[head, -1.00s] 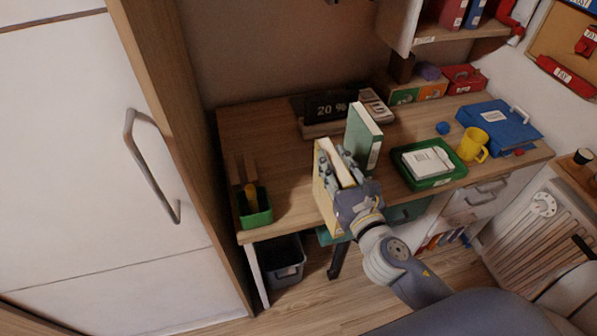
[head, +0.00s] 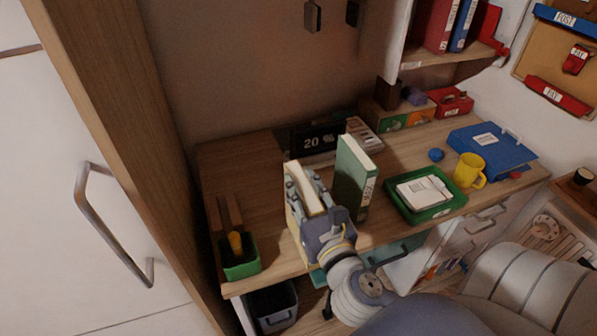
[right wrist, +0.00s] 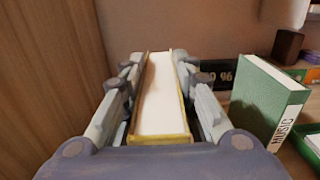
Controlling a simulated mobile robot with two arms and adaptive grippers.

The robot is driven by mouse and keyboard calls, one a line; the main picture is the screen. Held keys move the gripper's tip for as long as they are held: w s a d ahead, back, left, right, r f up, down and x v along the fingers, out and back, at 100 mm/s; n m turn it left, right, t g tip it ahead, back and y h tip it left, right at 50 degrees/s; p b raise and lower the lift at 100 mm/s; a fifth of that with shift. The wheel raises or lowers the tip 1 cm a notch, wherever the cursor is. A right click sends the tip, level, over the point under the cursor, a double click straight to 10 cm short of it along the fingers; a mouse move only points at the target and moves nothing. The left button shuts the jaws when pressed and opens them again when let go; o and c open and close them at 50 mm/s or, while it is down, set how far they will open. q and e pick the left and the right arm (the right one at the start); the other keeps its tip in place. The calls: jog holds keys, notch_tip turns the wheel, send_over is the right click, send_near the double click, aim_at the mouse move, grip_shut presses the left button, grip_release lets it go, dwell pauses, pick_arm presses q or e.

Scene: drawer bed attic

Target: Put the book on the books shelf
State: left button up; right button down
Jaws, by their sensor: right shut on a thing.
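My right gripper (head: 311,200) is shut on a yellow book (head: 296,228), held upright above the desk's front part. In the right wrist view the book (right wrist: 160,105) stands between the two fingers with its white page edge toward the camera. A green book (head: 352,178) stands upright on the desk just right of the gripper; in the right wrist view its spine reads MUSIC (right wrist: 265,100). A wall shelf (head: 440,56) at the upper right holds red and blue binders (head: 447,25). My left gripper is not in view.
The desk (head: 250,165) holds a green pencil box (head: 240,262), a clock (head: 315,140), a green tray (head: 430,212), a yellow mug (head: 469,170) and a blue binder (head: 492,148). A tall cabinet (head: 90,120) stands at the left. The desk's left back is clear.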

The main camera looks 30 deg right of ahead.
jog(key=shift+w+d+f, duration=0.7)
jog(key=shift+w+d, duration=0.2)
jog(key=shift+w, duration=0.6)
jog(key=shift+w+d+f, duration=0.7)
jog(key=shift+w+d, duration=0.2)
jog(key=shift+w, duration=0.65)
jog(key=shift+w+d+f, duration=0.7)
jog(key=shift+w+d, duration=0.2)
jog(key=shift+w, duration=0.6)
jog(key=shift+f, duration=0.2)
jog(key=c, duration=1.3)
grip_release()
jog(key=b+v, duration=0.2)
jog(key=v, duration=1)
jog(key=shift+s+r+b, duration=0.1)
jog(key=shift+b, duration=0.2)
